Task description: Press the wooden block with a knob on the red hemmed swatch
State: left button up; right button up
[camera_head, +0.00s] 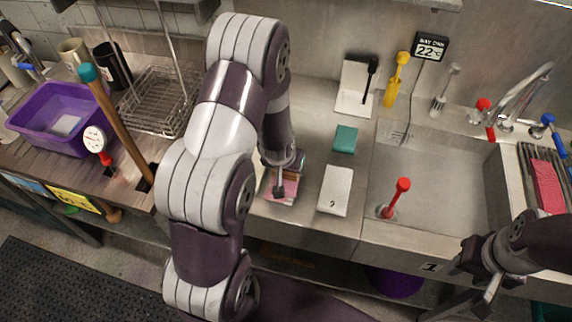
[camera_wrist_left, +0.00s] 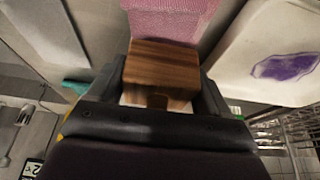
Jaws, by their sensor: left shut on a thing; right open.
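My left gripper (camera_wrist_left: 162,88) is shut on the wooden block (camera_wrist_left: 163,62), which sits between its two fingers in the left wrist view. In the head view the left gripper (camera_head: 282,172) is low over the counter, and the arm partly hides the block. A pinkish-red woven swatch (camera_wrist_left: 172,18) lies just beyond the block; it also shows under the gripper in the head view (camera_head: 289,189). I cannot tell whether block and swatch touch. The knob is mostly hidden. My right gripper (camera_head: 478,287) is open and empty in front of the sink.
A white card (camera_head: 335,190) and a green block (camera_head: 345,138) lie right of the left gripper. The sink (camera_head: 430,185) has a red-handled tool (camera_head: 400,190). A red cloth (camera_head: 547,186) lies on the rack at right. A purple tub (camera_head: 62,115) and wire basket (camera_head: 157,103) stand left.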

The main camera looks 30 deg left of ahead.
pick_arm(q)
notch_tip(320, 180, up, 7)
jog(key=p, duration=0.5)
jog(key=shift+r+p, duration=0.2)
jog(key=shift+p, duration=0.2)
jog(key=shift+f, duration=0.1)
